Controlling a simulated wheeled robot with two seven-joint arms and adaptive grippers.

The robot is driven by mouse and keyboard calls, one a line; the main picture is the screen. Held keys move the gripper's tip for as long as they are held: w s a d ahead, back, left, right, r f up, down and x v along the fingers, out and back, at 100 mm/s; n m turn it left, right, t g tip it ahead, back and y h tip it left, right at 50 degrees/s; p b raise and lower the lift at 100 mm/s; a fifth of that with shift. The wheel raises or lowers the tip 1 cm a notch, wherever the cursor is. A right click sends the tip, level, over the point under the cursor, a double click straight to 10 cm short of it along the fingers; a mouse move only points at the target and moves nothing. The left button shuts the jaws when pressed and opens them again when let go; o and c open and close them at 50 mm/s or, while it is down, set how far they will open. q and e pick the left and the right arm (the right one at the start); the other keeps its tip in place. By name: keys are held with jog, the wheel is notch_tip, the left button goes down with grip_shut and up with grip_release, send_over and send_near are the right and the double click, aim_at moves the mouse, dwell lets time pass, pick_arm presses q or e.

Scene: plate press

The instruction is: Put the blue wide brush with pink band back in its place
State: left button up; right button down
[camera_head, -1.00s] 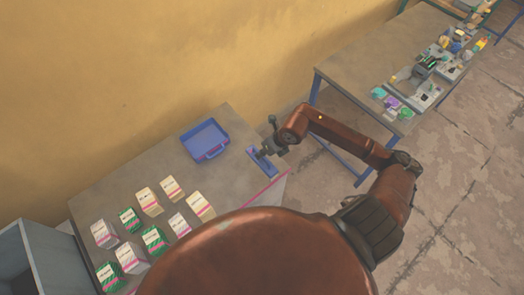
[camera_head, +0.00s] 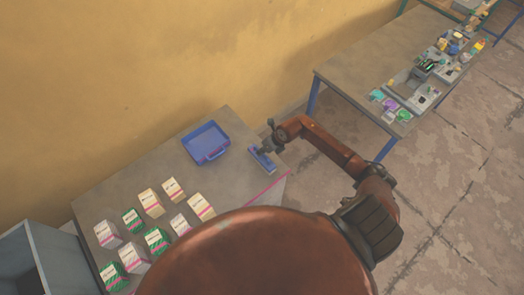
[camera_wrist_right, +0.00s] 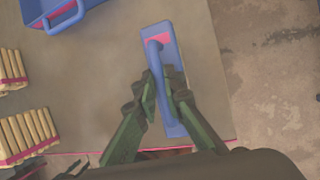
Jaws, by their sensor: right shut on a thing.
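The blue wide brush (camera_head: 262,161) is at the right end of the near table, close to its edge. In the right wrist view, the brush (camera_wrist_right: 172,55) shows a long blue base, a raised blue handle and a pink patch near its far end. My right gripper (camera_head: 268,146) is over the brush. In the wrist view, its two green-grey fingers (camera_wrist_right: 163,92) are shut on the handle from both sides. I cannot tell whether the brush rests on the table or is slightly above it. My left gripper is not in view.
A blue dustpan-like tray (camera_head: 204,138) lies left of the brush. Several green, white and cream packs (camera_head: 152,203) stand on the table's left part. A grey bin (camera_head: 40,262) is at lower left. Another table (camera_head: 385,60) with tools stands behind at right.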

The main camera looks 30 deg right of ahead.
jog(key=shift+f, duration=0.2)
jog(key=c, duration=2)
grip_release()
jog(key=shift+r, duration=0.15)
jog(key=shift+r, duration=0.25)
jog(key=b+v, duration=0.2)
jog(key=v, duration=0.9)
jog(key=shift+s+r, duration=0.15)
jog(key=shift+r, duration=0.15)
